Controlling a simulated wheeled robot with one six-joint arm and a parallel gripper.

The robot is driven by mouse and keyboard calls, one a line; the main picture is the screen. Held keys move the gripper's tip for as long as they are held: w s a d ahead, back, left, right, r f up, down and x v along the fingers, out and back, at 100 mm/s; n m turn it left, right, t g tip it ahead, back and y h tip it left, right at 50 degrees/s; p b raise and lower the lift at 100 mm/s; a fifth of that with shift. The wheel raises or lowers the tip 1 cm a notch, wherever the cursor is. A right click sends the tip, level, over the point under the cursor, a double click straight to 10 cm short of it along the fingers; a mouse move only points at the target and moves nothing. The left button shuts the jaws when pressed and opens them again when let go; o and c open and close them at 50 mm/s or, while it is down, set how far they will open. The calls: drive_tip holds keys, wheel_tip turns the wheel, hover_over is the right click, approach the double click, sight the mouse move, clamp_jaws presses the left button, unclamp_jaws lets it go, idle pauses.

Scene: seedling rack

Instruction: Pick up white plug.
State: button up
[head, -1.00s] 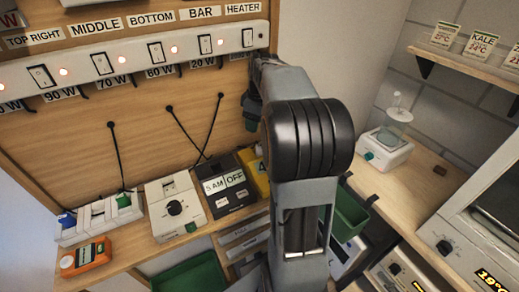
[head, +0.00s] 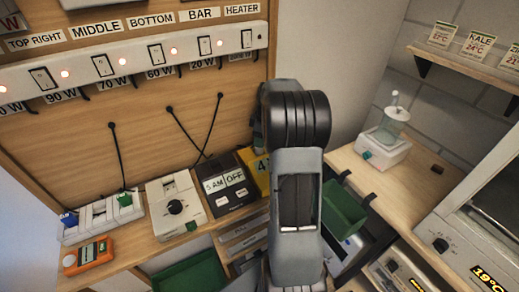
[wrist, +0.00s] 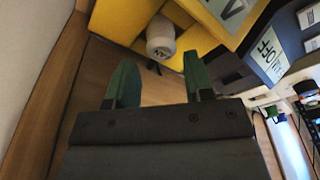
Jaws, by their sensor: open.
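A white, rounded plug (wrist: 161,40) with dark lettering shows at the top middle of the wrist view, against a yellow box (wrist: 117,22). A short dark cord seems to come from its lower end. My gripper (wrist: 158,62) is open, with its two green fingers apart. In the picture the plug appears beyond the fingertips, between them, and no finger visibly touches it. In the head view my arm hides the plug and the gripper; part of the yellow box (head: 261,168) shows beside the arm.
A dark timer box (head: 233,190) and a white dial box (head: 176,206) stand left of the yellow box. A white socket strip (head: 100,217) holds blue and green plugs. In the wrist view, a wooden edge (wrist: 50,95) and pale wall lie close left of the gripper.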

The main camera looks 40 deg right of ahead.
sight(259, 149)
drive_tip(key=shift+w+a+f+p, duration=0.15)
drive_tip(key=shift+f+p, duration=0.1)
drive_tip(key=shift+f, duration=0.85)
drive_tip(key=shift+w+a+f+p, duration=0.1)
drive_tip(key=shift+f+p, duration=0.1)
drive_tip(key=shift+f, duration=0.85)
drive_tip(key=shift+c, duration=0.4)
drive_tip(key=c, duration=0.7)
drive_tip(key=shift+r, duration=0.1)
drive_tip(key=shift+r, duration=0.1)
